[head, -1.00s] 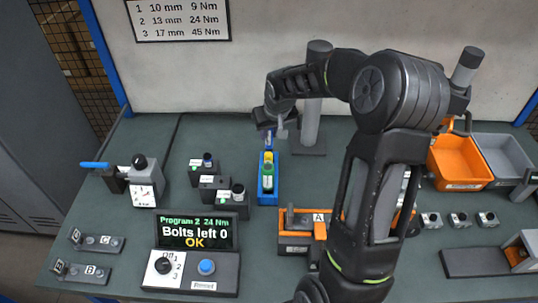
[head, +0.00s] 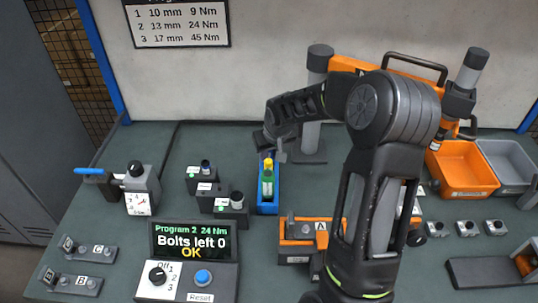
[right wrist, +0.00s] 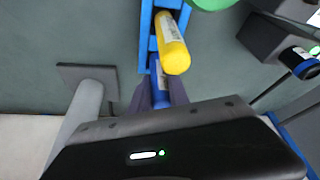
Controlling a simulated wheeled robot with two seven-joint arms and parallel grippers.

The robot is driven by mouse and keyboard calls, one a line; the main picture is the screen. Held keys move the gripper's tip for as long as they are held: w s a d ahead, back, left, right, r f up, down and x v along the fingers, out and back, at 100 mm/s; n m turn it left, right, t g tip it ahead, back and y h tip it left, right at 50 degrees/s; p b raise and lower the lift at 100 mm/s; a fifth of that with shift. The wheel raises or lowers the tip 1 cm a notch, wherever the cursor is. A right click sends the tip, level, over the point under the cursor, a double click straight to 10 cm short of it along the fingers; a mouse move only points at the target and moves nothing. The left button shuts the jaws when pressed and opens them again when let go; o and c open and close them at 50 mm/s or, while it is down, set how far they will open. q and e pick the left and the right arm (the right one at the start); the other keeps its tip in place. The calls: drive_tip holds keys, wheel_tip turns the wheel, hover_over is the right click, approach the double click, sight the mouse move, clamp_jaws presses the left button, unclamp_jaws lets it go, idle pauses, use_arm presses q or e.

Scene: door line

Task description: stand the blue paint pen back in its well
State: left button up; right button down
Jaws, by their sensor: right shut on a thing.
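My left gripper is out of view.
Dark blocks with sockets (head: 231,207) stand left of the rack. A display reading "Bolts left 0 OK" (head: 193,241) is in front. An orange fixture (head: 296,249) is near right, under my arm. A grey post (head: 313,120) stands behind the gripper.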

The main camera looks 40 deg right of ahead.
drive_tip(key=c, duration=1.7)
unclamp_jaws()
drive_tip(key=shift+f, duration=0.15)
drive_tip(key=o, duration=0.5)
drive_tip(key=shift+c, duration=0.2)
drive_tip(key=shift+s+r, duration=0.1)
drive_tip(key=shift+r, duration=0.45)
drive_tip(key=p+v, duration=0.6)
drive_tip(key=v, duration=0.5)
drive_tip(key=shift+r, duration=0.1)
